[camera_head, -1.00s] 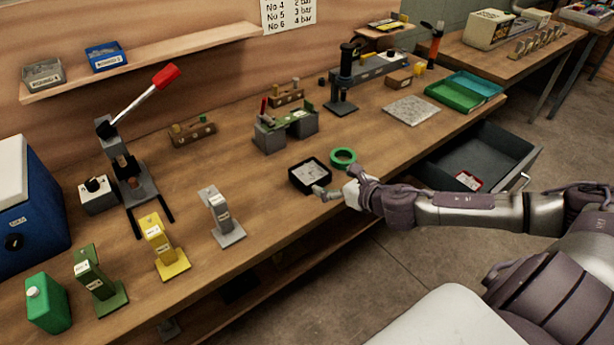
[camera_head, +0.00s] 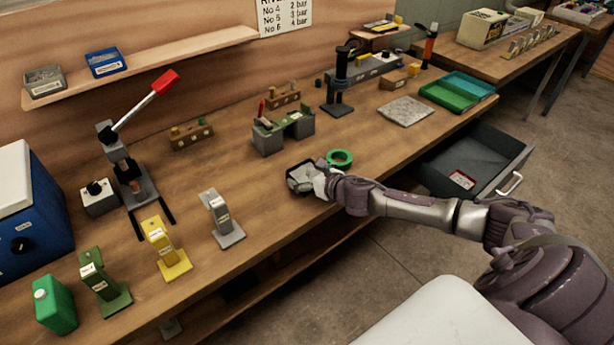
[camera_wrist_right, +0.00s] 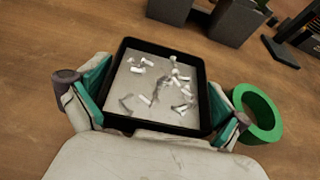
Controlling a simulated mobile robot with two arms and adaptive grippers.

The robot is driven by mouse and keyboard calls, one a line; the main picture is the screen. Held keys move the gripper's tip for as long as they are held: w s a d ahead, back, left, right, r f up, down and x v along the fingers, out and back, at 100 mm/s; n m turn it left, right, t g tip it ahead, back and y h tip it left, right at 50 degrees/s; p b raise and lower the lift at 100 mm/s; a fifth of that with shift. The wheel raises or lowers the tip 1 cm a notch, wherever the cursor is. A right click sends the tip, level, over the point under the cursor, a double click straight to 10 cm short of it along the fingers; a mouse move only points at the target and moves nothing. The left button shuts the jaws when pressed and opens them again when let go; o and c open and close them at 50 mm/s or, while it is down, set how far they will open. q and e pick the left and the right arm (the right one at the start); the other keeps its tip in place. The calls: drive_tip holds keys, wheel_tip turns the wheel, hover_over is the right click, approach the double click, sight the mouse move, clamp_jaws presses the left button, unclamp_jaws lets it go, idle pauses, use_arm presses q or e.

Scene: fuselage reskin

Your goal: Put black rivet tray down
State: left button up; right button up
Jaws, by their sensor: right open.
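The black rivet tray (camera_head: 291,179) sits on the wooden bench near its front edge. In the right wrist view the square tray (camera_wrist_right: 158,128) is level and holds several small pale rivets. My right gripper (camera_head: 316,182) is at the tray and partly covers it in the head view. Its two teal-padded fingers stand open on the left and right of the tray, close to the near corners. I cannot tell whether either finger touches the walls. My left gripper is not in view.
A green tape ring (camera_head: 339,158) lies just right of the tray, close to one finger. A grey stand (camera_head: 222,220) and a yellow stand (camera_head: 168,250) are to the left. A grey fixture (camera_head: 283,130) stands behind. An open drawer (camera_head: 480,160) juts out at right.

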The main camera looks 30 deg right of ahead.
sight(307, 172)
drive_tip(key=c, duration=1.1)
drive_tip(key=shift+r, duration=0.55)
wheel_tip(307, 172, up, 4)
drive_tip(key=shift+f, duration=0.25)
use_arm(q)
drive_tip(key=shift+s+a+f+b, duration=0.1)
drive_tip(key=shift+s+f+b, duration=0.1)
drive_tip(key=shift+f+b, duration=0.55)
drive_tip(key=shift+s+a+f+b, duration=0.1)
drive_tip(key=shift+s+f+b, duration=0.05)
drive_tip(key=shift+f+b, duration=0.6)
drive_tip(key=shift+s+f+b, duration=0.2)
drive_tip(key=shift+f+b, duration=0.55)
use_arm(e)
drive_tip(key=shift+s+d+r, duration=0.9)
drive_tip(key=shift+s+r, duration=0.2)
drive_tip(key=shift+s, duration=0.65)
drive_tip(key=shift+s+d+r, duration=0.95)
drive_tip(key=shift+s+r, duration=0.1)
drive_tip(key=shift+s, duration=0.65)
drive_tip(key=shift+s+d+r, duration=0.9)
drive_tip(key=shift+s+r, duration=0.2)
drive_tip(key=shift+s, duration=0.65)
drive_tip(key=shift+a, duration=0.1)
